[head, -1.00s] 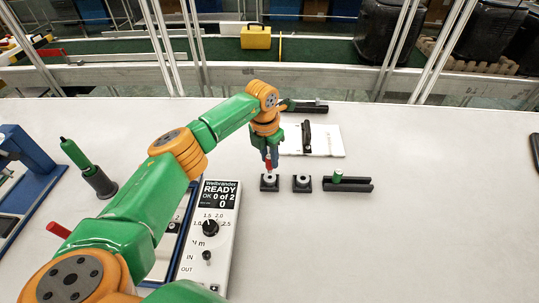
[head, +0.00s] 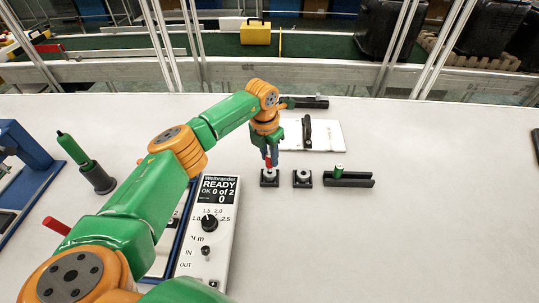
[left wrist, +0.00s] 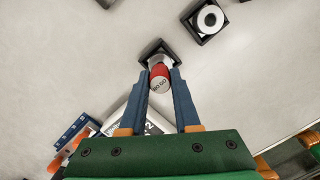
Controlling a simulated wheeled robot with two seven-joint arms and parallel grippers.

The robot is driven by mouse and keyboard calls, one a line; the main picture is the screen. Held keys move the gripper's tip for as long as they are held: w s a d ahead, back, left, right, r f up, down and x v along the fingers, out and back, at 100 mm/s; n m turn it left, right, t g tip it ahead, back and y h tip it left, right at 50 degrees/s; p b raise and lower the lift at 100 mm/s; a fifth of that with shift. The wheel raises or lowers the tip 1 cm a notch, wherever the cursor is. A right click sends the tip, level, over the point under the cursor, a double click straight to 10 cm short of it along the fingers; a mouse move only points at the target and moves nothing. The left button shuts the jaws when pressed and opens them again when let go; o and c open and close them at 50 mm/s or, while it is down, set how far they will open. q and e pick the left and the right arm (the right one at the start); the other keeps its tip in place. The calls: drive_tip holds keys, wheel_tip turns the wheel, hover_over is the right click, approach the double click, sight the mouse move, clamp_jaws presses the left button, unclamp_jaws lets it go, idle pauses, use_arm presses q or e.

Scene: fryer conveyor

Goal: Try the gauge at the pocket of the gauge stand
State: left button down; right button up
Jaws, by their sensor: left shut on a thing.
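My left gripper (head: 268,160) is shut on a gauge (head: 268,164) with a red end marked "NO GO". The gauge stands roughly upright over the left black square block (head: 269,181); this block also shows in the left wrist view (left wrist: 147,50). Its lower end is hidden, so I cannot tell how deep it sits. A second block (head: 302,185) with a pale ring stands just right. A black channel-shaped holder (head: 355,181) carries a green cylinder (head: 339,170).
A control box (head: 219,225) reading "READY, OK 0 of 2" stands in front of the blocks, left. A white board (head: 325,140) with a black handle lies behind. The right of the table is clear.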

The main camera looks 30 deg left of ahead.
use_arm(q)
drive_tip(key=shift+s+f+b, duration=0.1)
drive_tip(key=shift+f+b, duration=0.3)
drive_tip(key=shift+f, duration=0.15)
idle(1.0)
drive_tip(key=shift+r, duration=0.15)
idle(4.9)
drive_tip(key=shift+r+p, duration=0.3)
drive_tip(key=shift+p, duration=0.2)
wheel_tip(320, 180, up, 5)
drive_tip(key=p, duration=0.4)
drive_tip(key=shift+r, duration=0.2)
drive_tip(key=shift+f, duration=0.15)
